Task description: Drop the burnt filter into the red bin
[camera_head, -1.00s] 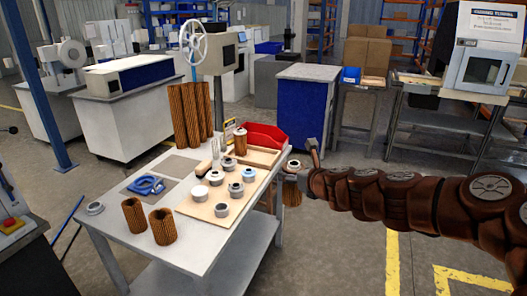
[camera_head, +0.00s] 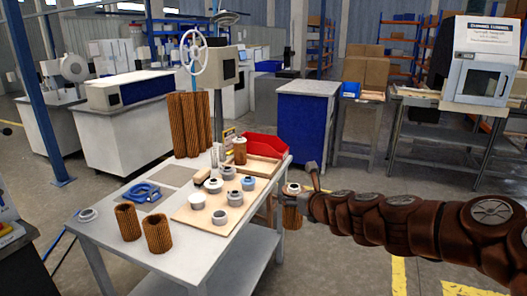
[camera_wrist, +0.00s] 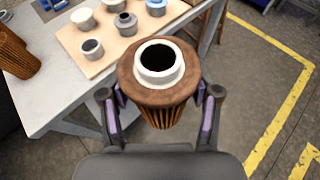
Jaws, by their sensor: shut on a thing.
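My gripper (camera_wrist: 160,98) is shut on a brown pleated filter (camera_wrist: 158,98) with a dark brown, scorched-looking top and a white ring around its opening. The filter hangs upright beside the table's right edge, over the floor. In the head view the held filter (camera_head: 291,212) shows at the end of my arm, and the fingers are too small to make out. The red bin (camera_head: 267,147) stands at the table's far right corner, partly hidden by a wooden tray and a filter. The bin is not in the wrist view.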

